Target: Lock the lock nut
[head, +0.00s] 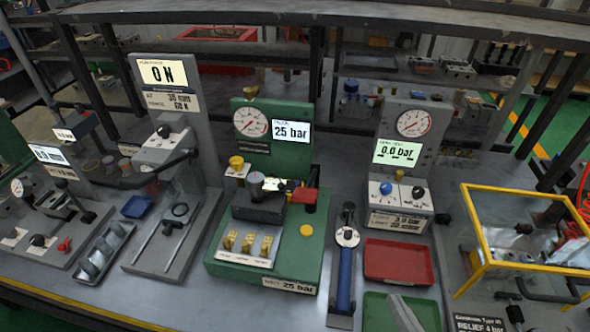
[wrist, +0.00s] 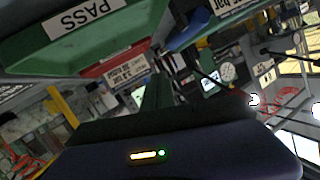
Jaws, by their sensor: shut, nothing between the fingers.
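The green valve test block (head: 262,225) stands mid-bench, with a round gauge (head: 251,122) and a display (head: 291,132) reading 25 bar. A plate on its base also reads 25 bar. On it are a dark round fitting (head: 258,182), a yellow knob (head: 236,162), a red-topped part (head: 304,198) and several brass pieces (head: 248,243). I cannot tell which part is the lock nut. My gripper (wrist: 157,112) shows as a dark body with a lit strip in the wrist view. It is shut and empty, near the green PASS tray (wrist: 100,32), away from the block.
A torque-wrench-like tool (head: 346,265) with a blue handle lies right of the block. A red tray (head: 398,262) and a green tray (head: 430,312) are farther right. A grey gauge stand (head: 405,150) reads 0.0 bar. A yellow-framed enclosure (head: 470,232) stands at far right.

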